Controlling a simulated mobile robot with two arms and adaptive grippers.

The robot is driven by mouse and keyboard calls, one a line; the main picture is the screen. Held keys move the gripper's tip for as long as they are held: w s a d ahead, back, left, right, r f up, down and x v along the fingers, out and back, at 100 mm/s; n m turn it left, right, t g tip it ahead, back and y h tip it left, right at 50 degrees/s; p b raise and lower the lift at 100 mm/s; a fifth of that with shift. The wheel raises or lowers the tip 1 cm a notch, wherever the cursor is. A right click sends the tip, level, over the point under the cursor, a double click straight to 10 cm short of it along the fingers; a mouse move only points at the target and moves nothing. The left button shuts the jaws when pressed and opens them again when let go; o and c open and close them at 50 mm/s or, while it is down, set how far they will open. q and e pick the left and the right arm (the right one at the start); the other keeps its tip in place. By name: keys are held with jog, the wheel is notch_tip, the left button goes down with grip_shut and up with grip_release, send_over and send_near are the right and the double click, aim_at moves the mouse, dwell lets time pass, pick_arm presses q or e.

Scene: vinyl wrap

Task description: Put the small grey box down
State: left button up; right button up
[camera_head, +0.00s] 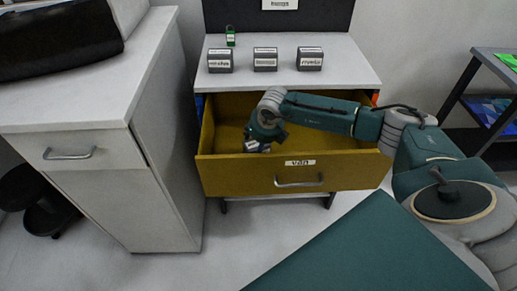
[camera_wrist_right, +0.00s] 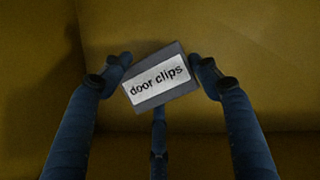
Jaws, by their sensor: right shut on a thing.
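The small grey box (camera_wrist_right: 158,80) shows in the right wrist view with a white label reading "door clips". My right gripper (camera_wrist_right: 160,82) is shut on it, with fingers at its left and right sides and one below. In the head view my right gripper (camera_head: 257,146) reaches down inside the open yellow drawer (camera_head: 215,168), near its left part. Part of the box (camera_head: 251,146) shows under the gripper there. I cannot tell whether the box touches the drawer floor. My left gripper is not in view.
Three grey labelled boxes (camera_head: 265,59) stand in a row on the white cabinet top (camera_head: 340,72), with a small green item (camera_head: 230,37) behind. A white cabinet (camera_head: 150,110) stands at left. The drawer's right part looks empty where visible.

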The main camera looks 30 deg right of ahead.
notch_tip(320, 180, down, 3)
jog(key=o, duration=1.3)
jog(key=shift+o, duration=0.2)
jog(key=v, duration=0.7)
jog(key=shift+r+b, duration=0.25)
jog(key=shift+b, duration=0.1)
jog(key=shift+s, duration=0.1)
